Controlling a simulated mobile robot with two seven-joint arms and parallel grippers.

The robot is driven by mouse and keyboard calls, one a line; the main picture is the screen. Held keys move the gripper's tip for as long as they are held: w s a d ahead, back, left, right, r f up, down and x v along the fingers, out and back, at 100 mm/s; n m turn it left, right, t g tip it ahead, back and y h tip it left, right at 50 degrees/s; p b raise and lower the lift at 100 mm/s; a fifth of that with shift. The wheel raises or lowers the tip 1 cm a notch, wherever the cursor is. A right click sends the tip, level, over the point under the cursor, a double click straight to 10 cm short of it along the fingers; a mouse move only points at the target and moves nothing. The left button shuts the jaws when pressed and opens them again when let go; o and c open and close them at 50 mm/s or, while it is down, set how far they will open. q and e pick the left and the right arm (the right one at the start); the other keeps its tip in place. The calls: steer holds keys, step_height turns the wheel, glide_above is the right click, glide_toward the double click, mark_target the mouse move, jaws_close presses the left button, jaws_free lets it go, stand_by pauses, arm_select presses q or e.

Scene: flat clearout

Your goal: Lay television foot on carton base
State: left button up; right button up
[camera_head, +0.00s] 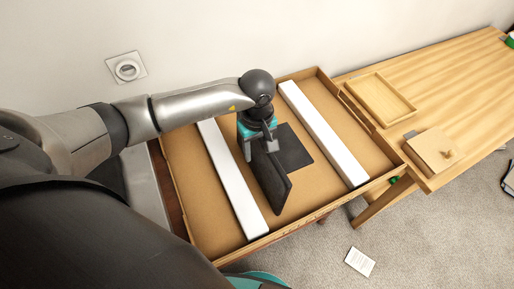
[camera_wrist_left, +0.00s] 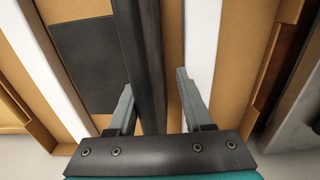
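The carton base (camera_head: 212,237) is a shallow open brown tray with two white bars in it. A black slab-like piece, seemingly the television foot (camera_head: 273,183), stands on edge between the bars. It shows as a dark upright strip in the left wrist view (camera_wrist_left: 146,60). My left gripper (camera_head: 261,148) is over its upper end. In the wrist view the fingers (camera_wrist_left: 157,95) are apart, one on each side of the foot, with a clear gap at the right finger. The foot's lower edge against the tray floor is hard to judge. My right gripper is not in view.
A flat dark square (camera_head: 294,150) lies on the tray floor beside the foot. White bars (camera_head: 232,180) (camera_head: 322,135) run along both sides. A wooden bench (camera_head: 440,80) at the right carries a shallow tray (camera_head: 381,99) and a wooden block (camera_head: 433,149). A white card (camera_head: 360,262) lies on the carpet.

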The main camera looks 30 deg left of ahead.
arm_select(q)
step_height(320, 180, up, 12)
steer(key=shift+r, duration=0.15)
stand_by(0.6)
